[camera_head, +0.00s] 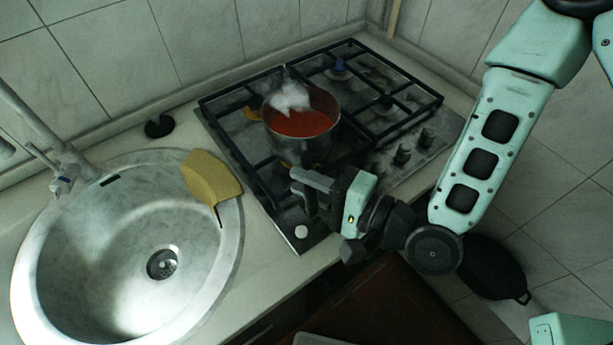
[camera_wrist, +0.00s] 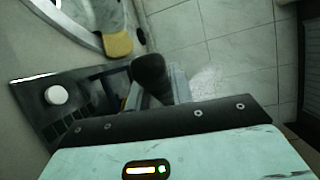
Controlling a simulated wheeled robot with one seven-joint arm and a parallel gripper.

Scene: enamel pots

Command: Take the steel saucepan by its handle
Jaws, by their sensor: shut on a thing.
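The steel saucepan (camera_head: 303,148) stands upright on the front-left part of the black gas hob, filled with red sauce, with white steam over it. My gripper (camera_head: 312,190) is at the pan's near side, over the hob's front edge, and is shut on the pan's handle. The fingers hide most of the handle in the head view. In the wrist view a dark rounded piece (camera_wrist: 152,76) shows beside a grey finger; I cannot tell whether it is the handle or a finger. The pan's body cannot be made out there.
Black grates (camera_head: 372,102) surround the pan, and hob knobs (camera_head: 402,155) lie to its right. A round sink (camera_head: 110,235) is on the left, with a yellow cloth (camera_head: 210,178) on its rim. A dark pan (camera_head: 490,268) is low at the right. Tiled walls close off the back.

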